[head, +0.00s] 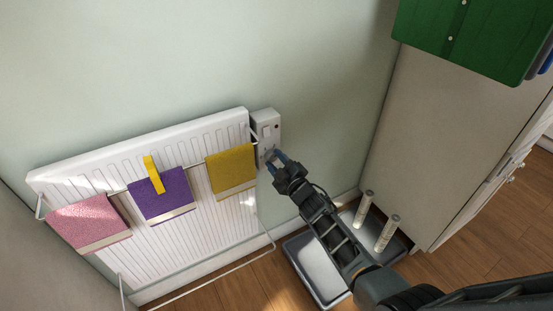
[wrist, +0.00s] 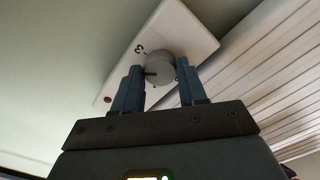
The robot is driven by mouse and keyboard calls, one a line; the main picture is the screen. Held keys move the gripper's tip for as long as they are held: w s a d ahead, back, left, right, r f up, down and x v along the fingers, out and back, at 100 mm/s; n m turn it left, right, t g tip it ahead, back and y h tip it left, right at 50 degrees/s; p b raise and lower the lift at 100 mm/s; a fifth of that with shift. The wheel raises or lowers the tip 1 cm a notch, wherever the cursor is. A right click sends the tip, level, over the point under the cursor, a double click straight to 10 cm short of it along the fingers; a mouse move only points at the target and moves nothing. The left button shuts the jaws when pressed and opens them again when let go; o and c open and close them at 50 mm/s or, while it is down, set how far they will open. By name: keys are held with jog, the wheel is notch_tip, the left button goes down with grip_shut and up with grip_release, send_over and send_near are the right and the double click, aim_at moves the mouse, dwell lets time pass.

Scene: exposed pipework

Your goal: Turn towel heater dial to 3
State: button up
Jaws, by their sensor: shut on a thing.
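The white control box (head: 265,130) of the towel heater is on the wall at the radiator's right end. It also fills the upper middle of the wrist view (wrist: 195,35). Its round grey dial (wrist: 160,66) sits between the two blue fingers of my gripper (wrist: 158,72), which are shut on it. A dark mark (wrist: 150,73) shows at the dial's left side. A printed 3 (wrist: 139,49) stands above and left of the dial. Other numerals are not visible. In the head view my gripper (head: 272,160) reaches the box's lower end and hides the dial.
The white radiator (head: 225,215) carries pink (head: 88,220), purple (head: 160,195) and yellow (head: 231,168) towels on a rail. A grey tray (head: 318,272) lies below my arm. Two pale cylinders (head: 388,232) stand beside a cabinet (head: 410,150). A green case (head: 470,35) is at upper right.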

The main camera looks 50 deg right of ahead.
jog(key=m+p, duration=0.1)
jog(key=m, duration=0.2)
jog(key=shift+m, duration=0.3)
jog(key=shift+f+m+p, duration=0.1)
jog(key=shift+m+p, duration=0.4)
jog(key=shift+m, duration=1.4)
jog(key=o, duration=1.1)
jog(key=shift+c, duration=0.2)
jog(key=p+v, duration=0.1)
jog(key=v, duration=0.6)
jog(key=shift+s+p, duration=0.3)
jog(key=shift+s, duration=0.1)
jog(key=shift+a, duration=0.2)
